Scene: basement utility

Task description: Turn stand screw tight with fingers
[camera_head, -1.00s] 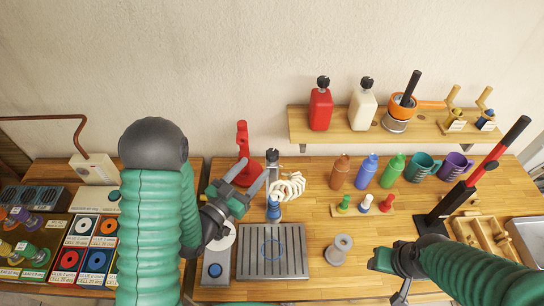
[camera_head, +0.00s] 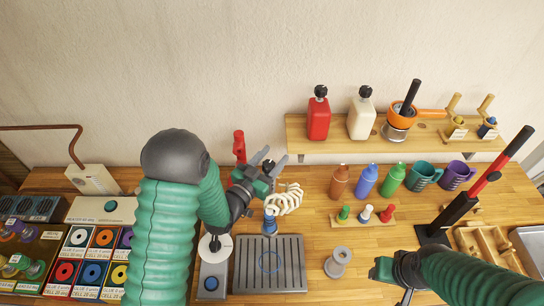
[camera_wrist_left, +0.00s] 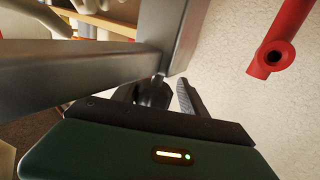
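The stand (camera_head: 269,210) rises behind the slotted drip plate (camera_head: 285,250), with a blue-ended piece hanging from it. My left gripper (camera_head: 269,160) is at the top of the stand, its two fingers spread apart. In the head view the gripper mostly hides the dark screw knob. In the left wrist view, a dark round knob (camera_wrist_left: 155,92) lies between the fingers, close to the grey metal of the stand. I cannot tell whether the fingers touch it. My right gripper (camera_head: 404,292) is low at the front right, away from the stand; its finger gap is unclear.
A red stand (camera_head: 239,147) is just left of the left gripper. A white coiled cord (camera_head: 287,200) hangs at its right. A wall shelf (camera_head: 340,132) is behind.

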